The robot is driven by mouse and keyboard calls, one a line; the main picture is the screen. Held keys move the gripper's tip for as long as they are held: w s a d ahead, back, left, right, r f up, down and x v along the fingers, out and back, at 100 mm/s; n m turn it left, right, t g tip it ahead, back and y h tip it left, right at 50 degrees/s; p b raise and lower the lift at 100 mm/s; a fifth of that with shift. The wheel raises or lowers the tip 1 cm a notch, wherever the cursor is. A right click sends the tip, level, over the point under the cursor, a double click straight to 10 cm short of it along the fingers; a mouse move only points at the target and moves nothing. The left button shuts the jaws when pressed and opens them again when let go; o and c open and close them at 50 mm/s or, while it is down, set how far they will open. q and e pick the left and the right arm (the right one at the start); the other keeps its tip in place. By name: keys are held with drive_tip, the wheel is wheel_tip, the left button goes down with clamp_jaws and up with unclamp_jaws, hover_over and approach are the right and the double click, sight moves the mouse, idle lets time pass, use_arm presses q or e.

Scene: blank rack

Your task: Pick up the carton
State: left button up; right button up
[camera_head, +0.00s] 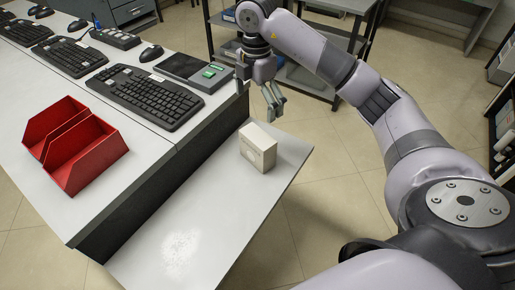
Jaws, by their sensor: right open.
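The carton (257,148) is a small off-white box with a round mark on one face. It stands upright on the lower light-grey shelf (205,215) in front of the desk, near the shelf's far right part. My right gripper (259,104) is open and empty. In the picture it is just above and beyond the carton, with its fingers pointing down and a gap between them and the box. My left gripper is not in view.
On the higher desk left of the carton are two red bins (88,150), a keyboard (147,96) and a dark device (192,71). A dark rack (310,82) stands behind my arm. The shelf's near part is clear.

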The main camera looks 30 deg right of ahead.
sight(258, 136)
wheel_tip(258, 136, down, 8)
drive_tip(key=shift+f+p, duration=0.2)
drive_tip(key=shift+p, duration=0.7)
wheel_tip(258, 136, down, 5)
drive_tip(key=shift+d+r+p, duration=0.1)
drive_tip(key=shift+d+p, duration=0.05)
drive_tip(key=shift+p, duration=1.05)
drive_tip(key=shift+f, duration=0.3)
drive_tip(key=shift+c, duration=0.4)
drive_tip(key=c, duration=0.7)
drive_tip(key=shift+r, duration=0.15)
